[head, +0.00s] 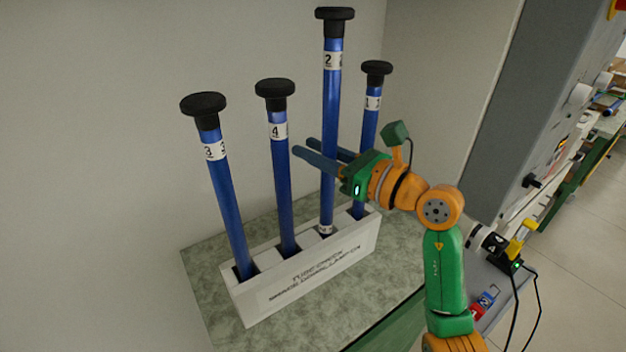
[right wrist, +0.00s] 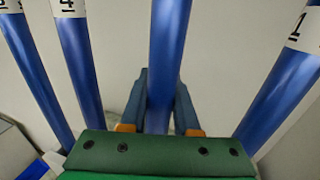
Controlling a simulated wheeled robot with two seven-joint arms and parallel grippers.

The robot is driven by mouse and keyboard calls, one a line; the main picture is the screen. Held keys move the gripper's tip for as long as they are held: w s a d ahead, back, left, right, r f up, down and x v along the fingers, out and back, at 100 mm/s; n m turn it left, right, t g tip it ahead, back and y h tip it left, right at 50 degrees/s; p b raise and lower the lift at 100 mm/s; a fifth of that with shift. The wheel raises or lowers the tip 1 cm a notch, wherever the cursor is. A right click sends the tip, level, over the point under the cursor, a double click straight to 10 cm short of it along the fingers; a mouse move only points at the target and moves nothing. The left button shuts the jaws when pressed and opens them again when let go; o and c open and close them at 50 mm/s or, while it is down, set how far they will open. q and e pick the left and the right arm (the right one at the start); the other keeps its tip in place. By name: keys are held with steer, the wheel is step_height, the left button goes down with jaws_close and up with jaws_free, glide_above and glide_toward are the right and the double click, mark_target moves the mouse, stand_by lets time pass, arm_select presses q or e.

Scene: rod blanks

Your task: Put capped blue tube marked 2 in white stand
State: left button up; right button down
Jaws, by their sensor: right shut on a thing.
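The capped blue tube marked 2 (head: 331,95) stands upright, its black cap higher than the other caps. My right gripper (head: 322,156) is shut on its middle; in the right wrist view the tube (right wrist: 169,50) runs between the two fingers (right wrist: 160,105). The white stand (head: 312,275) sits on the green speckled top. The tube's lower end, with a small white label, shows at the stand's third slot from the left; I cannot tell how far it is inside. My left gripper is not in view.
Capped blue tubes marked 3 (head: 225,195), 4 (head: 283,185) and 1 (head: 369,125) stand in the stand's other slots, close around my right gripper. Walls rise behind the speckled top (head: 215,290). A grey cabinet (head: 500,120) stands to the right.

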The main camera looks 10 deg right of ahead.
step_height(320, 180, down, 7)
steer(key=shift+w, duration=0.15)
steer(key=shift+f, duration=0.35)
steer(key=c, duration=0.6)
jaws_free()
steer(key=shift+c, duration=0.2)
steer(key=shift+r, duration=0.1)
